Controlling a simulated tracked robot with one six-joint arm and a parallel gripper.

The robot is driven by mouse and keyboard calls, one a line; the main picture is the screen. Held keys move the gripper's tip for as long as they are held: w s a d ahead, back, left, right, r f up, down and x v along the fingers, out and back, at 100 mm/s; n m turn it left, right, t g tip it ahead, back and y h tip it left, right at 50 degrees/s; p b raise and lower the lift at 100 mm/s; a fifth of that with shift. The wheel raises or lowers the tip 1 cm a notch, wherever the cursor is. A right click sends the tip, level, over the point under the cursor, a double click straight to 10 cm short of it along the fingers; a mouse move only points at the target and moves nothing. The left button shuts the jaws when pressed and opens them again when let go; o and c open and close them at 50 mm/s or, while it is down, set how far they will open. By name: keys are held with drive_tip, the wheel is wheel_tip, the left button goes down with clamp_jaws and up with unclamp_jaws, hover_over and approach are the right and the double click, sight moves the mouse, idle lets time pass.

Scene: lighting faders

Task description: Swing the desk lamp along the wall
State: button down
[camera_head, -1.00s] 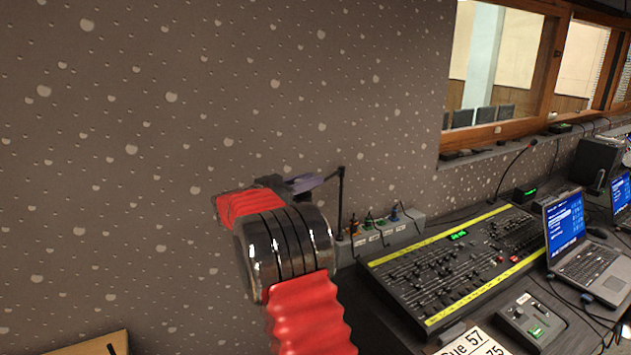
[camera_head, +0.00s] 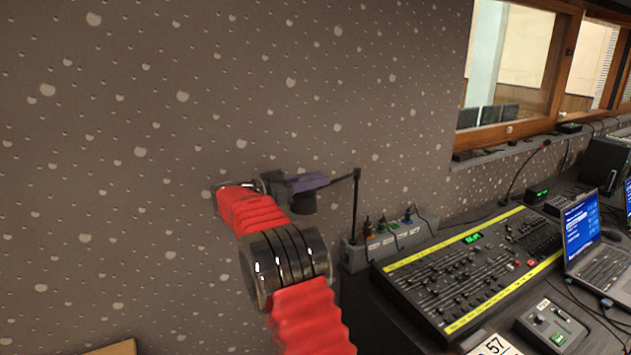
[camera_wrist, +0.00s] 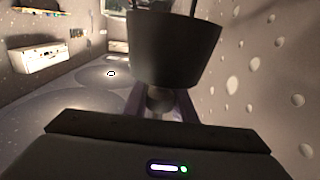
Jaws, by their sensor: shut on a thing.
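The desk lamp stands at the left end of the desk, against the wall, with a dark upright post (camera_head: 355,210). Its thin arm (camera_head: 342,179) reaches left from the top of the post to my gripper (camera_head: 308,181). The dark lamp head (camera_head: 303,203) hangs just below the purple jaws. In the wrist view, the lamp's dark shade (camera_wrist: 175,48) fills the top middle. My gripper (camera_wrist: 160,103) is shut there on a small grey part of the lamp below the shade. The jaws partly hide the grip point.
A speckled wall (camera_head: 120,150) runs behind the lamp. A grey socket box (camera_head: 388,240) with plugs sits beside the post. A lighting console (camera_head: 470,270) and a laptop (camera_head: 590,235) fill the desk to the right. The wall left of my gripper looks clear.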

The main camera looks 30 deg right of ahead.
drive_tip(key=shift+s+d+r, duration=0.1)
drive_tip(key=shift+d, duration=0.15)
drive_tip(key=c, duration=1.8)
unclamp_jaws()
drive_tip(key=o, duration=0.3)
drive_tip(key=shift+a, duration=0.15)
drive_tip(key=shift+o, duration=0.2)
drive_tip(key=shift+a, duration=0.2)
drive_tip(key=a, duration=1.3)
drive_tip(key=shift+w+a, duration=0.2)
drive_tip(key=shift+a, duration=0.05)
drive_tip(key=shift+c, duration=0.3)
